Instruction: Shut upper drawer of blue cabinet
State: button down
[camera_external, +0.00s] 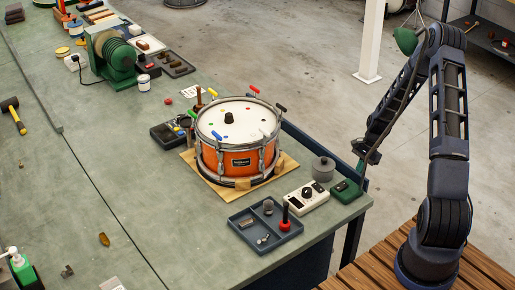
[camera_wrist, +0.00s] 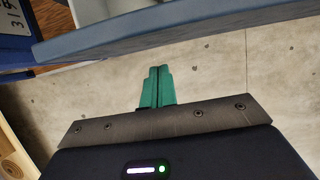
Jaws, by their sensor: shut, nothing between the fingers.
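A long blue-grey panel edge (camera_wrist: 180,24) crosses the top of the wrist view, with a pale hollow behind it; it looks like the front of the pulled-out upper drawer. In the external view a blue strip (camera_external: 322,149) stands out along the bench's right side, probably the same drawer. Dark blue cabinet side (camera_external: 300,264) shows under the bench. My gripper (camera_wrist: 158,70) has green fingers shut together with nothing between them, pointing at the panel and apart from it in the picture. In the external view my gripper (camera_external: 361,170) is low by the bench's right edge, partly hidden.
An orange drum (camera_external: 240,150) stands on the bench. The concrete floor (camera_external: 300,70) beyond the bench is clear.

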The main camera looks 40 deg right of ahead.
jog(key=shift+a, duration=1.05)
jog(key=a, duration=0.8)
jog(key=shift+a, duration=0.2)
